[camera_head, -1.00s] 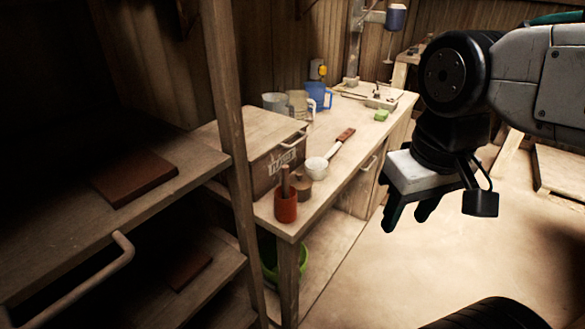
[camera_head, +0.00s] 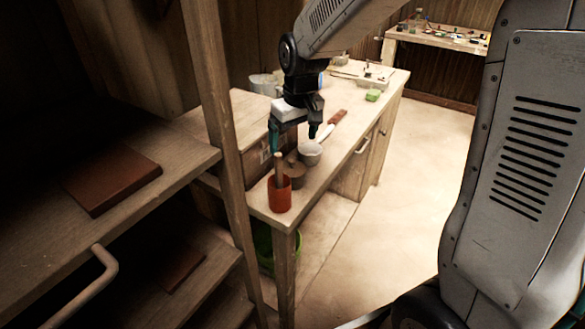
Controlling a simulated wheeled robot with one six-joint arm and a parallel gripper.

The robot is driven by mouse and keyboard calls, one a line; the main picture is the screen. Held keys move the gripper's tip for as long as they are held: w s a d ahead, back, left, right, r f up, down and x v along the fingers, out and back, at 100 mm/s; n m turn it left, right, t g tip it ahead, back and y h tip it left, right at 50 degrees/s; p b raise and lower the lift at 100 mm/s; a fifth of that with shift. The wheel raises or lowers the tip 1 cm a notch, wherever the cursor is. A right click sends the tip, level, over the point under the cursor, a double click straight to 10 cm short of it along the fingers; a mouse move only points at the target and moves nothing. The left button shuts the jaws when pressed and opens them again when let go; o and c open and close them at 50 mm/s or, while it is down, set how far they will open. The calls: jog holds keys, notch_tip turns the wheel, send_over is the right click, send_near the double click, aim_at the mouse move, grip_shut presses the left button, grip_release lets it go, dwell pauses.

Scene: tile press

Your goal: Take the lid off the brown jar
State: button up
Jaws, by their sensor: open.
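The brown jar (camera_head: 295,176) is a small, squat, dark brown pot on the near end of the workbench. It stands between the red cup and the white cup, and its top looks covered by a brown lid; the edge between lid and jar is too small to make out. My gripper (camera_head: 274,146) points down above the bench, over the area just behind and left of the jar in the picture. Its jaws are open with nothing seen between them, and it looks apart from the lid.
A red cup (camera_head: 280,196) with a wooden handle standing in it is close in front of the jar. A wooden crate (camera_head: 254,160) stands left.

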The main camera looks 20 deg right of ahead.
aim_at(293, 160)
jog(key=f, duration=0.5)
jog(key=w+f, duration=0.1)
jog(key=f, duration=0.2)
jog(key=shift+f, duration=0.2)
jog(key=c, duration=1.1)
